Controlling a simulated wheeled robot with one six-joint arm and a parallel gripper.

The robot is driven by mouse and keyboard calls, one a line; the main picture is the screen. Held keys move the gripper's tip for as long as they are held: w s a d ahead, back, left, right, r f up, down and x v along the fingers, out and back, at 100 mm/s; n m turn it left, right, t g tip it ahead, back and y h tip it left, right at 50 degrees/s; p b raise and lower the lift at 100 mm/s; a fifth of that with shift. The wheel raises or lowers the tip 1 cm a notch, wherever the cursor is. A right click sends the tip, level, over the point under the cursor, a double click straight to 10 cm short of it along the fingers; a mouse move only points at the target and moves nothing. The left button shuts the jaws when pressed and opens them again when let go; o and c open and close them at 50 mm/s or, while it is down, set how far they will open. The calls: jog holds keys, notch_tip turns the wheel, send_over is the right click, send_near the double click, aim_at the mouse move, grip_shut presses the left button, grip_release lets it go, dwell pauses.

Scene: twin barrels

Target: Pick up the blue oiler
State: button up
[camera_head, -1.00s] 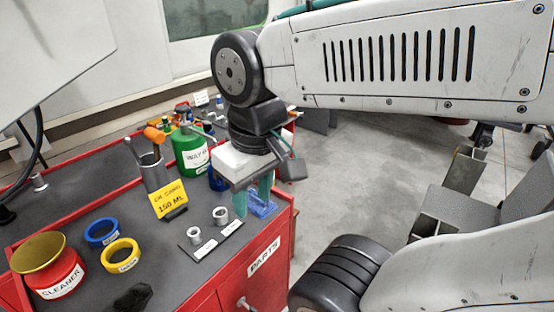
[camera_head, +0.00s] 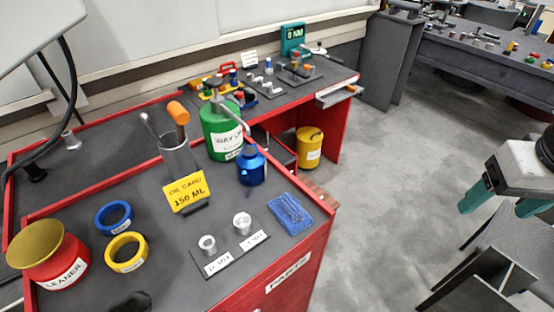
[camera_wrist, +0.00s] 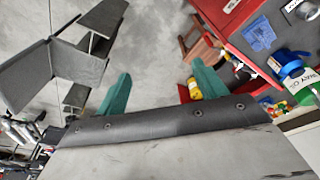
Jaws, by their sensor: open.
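The blue oiler (camera_head: 251,166) stands upright on the dark top of the red cart, just right of the green way oil can (camera_head: 222,130). Its spout points up and to the left across the green can. In the wrist view the blue oiler (camera_wrist: 291,66) shows at the right edge, outside my fingers. My gripper (camera_head: 500,203) is at the far right of the head view, away from the cart and over the floor. Its teal fingers are apart with nothing between them; both show in the wrist view (camera_wrist: 157,88).
A blue cloth (camera_head: 291,214) lies in front of the oiler. A yellow sign (camera_head: 187,192) and a grey cup with tools (camera_head: 178,160) stand to its left. A yellow can (camera_head: 309,147) stands behind the cart.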

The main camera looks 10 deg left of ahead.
jog(key=w+a+f+n+t+y, duration=0.1)
jog(key=w+a+f+t, duration=0.1)
jog(key=w+a, duration=0.35)
jog(key=w+a+f+n+t, duration=0.1)
jog(key=w+a+f+n, duration=0.15)
jog(key=w, duration=0.55)
jog(key=n+t+y, duration=0.3)
jog(key=n+y, duration=0.1)
jog(key=y, duration=0.1)
send_near(254, 155)
jog(key=w+d, duration=0.6)
jog(key=d, duration=0.5)
jog(key=s+a+f+y, duration=0.1)
jog(key=a, duration=0.3)
jog(key=a+f+n+y, duration=0.1)
jog(key=a, duration=0.3)
jog(key=s+a+f+n+y, duration=0.1)
jog(key=a+f+y, duration=0.1)
jog(key=a, duration=0.1)
jog(key=shift+s+a, duration=0.3)
jog(key=shift+a, duration=0.1)
jog(key=x, duration=0.7)
jog(key=shift+w+a, duration=0.15)
jog(key=shift+a, duration=0.1)
grip_shut()
